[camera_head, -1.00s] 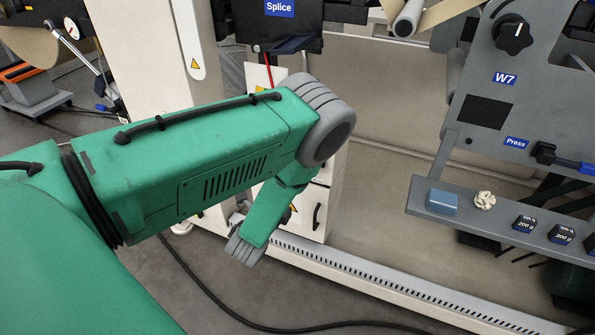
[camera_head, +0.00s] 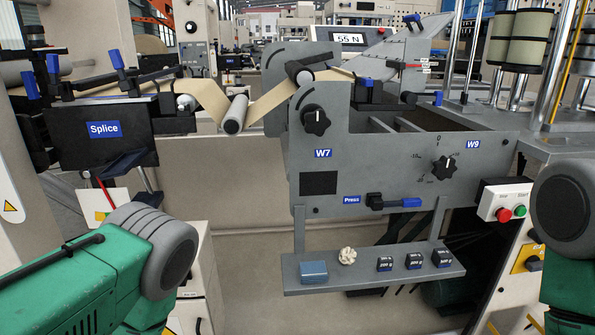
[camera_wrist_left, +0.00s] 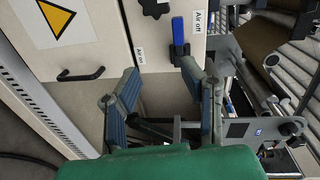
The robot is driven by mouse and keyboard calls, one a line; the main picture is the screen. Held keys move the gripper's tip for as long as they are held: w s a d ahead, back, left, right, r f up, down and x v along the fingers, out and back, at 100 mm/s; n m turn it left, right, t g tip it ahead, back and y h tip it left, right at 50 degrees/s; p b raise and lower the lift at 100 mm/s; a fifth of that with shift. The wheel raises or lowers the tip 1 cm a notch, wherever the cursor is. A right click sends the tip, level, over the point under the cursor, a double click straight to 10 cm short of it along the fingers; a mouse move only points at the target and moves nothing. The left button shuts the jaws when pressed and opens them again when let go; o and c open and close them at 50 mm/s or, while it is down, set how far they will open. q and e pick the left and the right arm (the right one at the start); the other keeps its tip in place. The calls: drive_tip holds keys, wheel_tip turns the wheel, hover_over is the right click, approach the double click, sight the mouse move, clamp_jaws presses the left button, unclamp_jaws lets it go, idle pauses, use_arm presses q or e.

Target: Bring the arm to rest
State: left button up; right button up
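My left arm (camera_head: 95,270), green with a grey joint, reaches in at the lower left of the head view. Its gripper is out of sight there. In the left wrist view my left gripper (camera_wrist_left: 160,72) has its two blue-grey fingers spread apart, with nothing between them.
A grey machine panel (camera_head: 380,180) stands ahead, with a shelf (camera_head: 375,278) below it. On the shelf are a blue box (camera_head: 313,271), a crumpled pale piece (camera_head: 347,256) and several dark weights. The Splice unit (camera_head: 105,130) stands left. A red-and-green button box (camera_head: 505,202) is near my right arm.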

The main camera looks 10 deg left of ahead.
use_arm(q)
drive_tip(key=s+d+n+g+h+p, duration=0.1)
drive_tip(key=s+d+n+g, duration=0.2)
drive_tip(key=s, duration=0.5)
drive_tip(key=s+d+f+n+g+h+p, duration=0.1)
drive_tip(key=s+d+n+g, duration=0.3)
drive_tip(key=s, duration=0.5)
drive_tip(key=s+d+f+n+g+h+p, duration=0.1)
drive_tip(key=s+d+n+g+h+p, duration=0.1)
drive_tip(key=s+n+g, duration=0.4)
drive_tip(key=s+d+g, duration=0.1)
drive_tip(key=s+g, duration=0.1)
drive_tip(key=s, duration=0.1)
drive_tip(key=shift+d+f+n, duration=0.15)
drive_tip(key=shift+n, duration=0.15)
drive_tip(key=shift+w, duration=0.1)
